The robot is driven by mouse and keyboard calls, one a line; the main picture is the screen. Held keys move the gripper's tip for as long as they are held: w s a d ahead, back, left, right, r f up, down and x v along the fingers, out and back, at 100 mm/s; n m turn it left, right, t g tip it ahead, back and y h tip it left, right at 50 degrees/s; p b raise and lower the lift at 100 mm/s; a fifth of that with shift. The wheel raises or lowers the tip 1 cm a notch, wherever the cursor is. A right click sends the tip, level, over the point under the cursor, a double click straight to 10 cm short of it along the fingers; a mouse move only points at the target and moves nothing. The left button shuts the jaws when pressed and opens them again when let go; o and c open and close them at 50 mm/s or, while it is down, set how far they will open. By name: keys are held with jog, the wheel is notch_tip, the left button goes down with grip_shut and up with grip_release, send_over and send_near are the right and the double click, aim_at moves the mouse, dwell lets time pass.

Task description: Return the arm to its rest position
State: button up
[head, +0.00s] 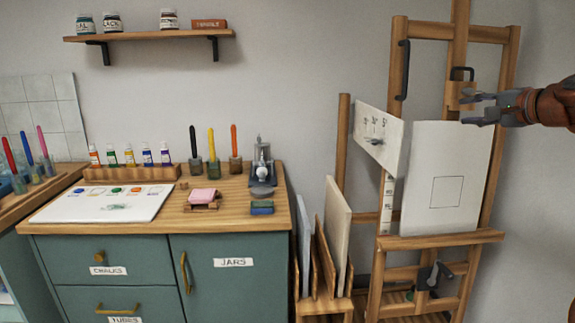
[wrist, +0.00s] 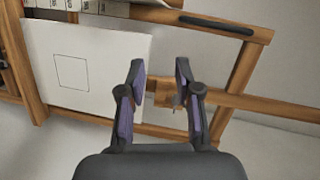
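My gripper (head: 478,108) is at the right of the head view, in front of the upper part of the wooden easel (head: 398,75). Its fingers are apart with nothing between them, and it is also seen open in the wrist view (wrist: 160,82). A white canvas (head: 445,195) with a drawn square stands on the easel's ledge, just below and left of my gripper. Behind the fingers is the easel's wooden top clamp (head: 461,97). My arm runs off the right edge of the head view.
A teal cabinet (head: 215,275) with paint tubes, brushes and a palette (head: 100,203) stands at left. A wooden rack (head: 322,265) holding panels stands between cabinet and easel. A shelf (head: 150,36) with jars hangs on the wall. The wall area left of the easel is open.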

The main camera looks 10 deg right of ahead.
jog(key=a+f+n+g+y, duration=0.3)
jog(key=a+f+n, duration=0.15)
jog(key=a, duration=0.95)
jog(key=s+a+f+n+g+h, duration=0.1)
jog(key=s+a+f+n+g, duration=0.25)
jog(key=s+a+f, duration=0.5)
jog(key=s+a+f+n+g, duration=0.2)
jog(key=s+a+f+g, duration=0.25)
jog(key=a+f, duration=0.55)
jog(key=s+d+f+n+g+h, duration=0.1)
jog(key=s+f+g+h, duration=0.1)
jog(key=s+f, duration=0.6)
jog(key=s+d+f+n+g+h, duration=0.1)
jog(key=s+f+n+g+h, duration=0.2)
jog(key=s, duration=0.8)
jog(key=s+d+f+g, duration=0.1)
jog(key=s+f+g, duration=0.1)
jog(key=s+f, duration=0.65)
notch_tip(320, 180, up, 19)
jog(key=t+p, duration=0.1)
jog(key=p, duration=1.5)
jog(key=shift+s+a+r+p, duration=0.2)
jog(key=shift+s+p, duration=0.1)
jog(key=shift+p, duration=0.1)
jog(key=shift+s+f, duration=0.1)
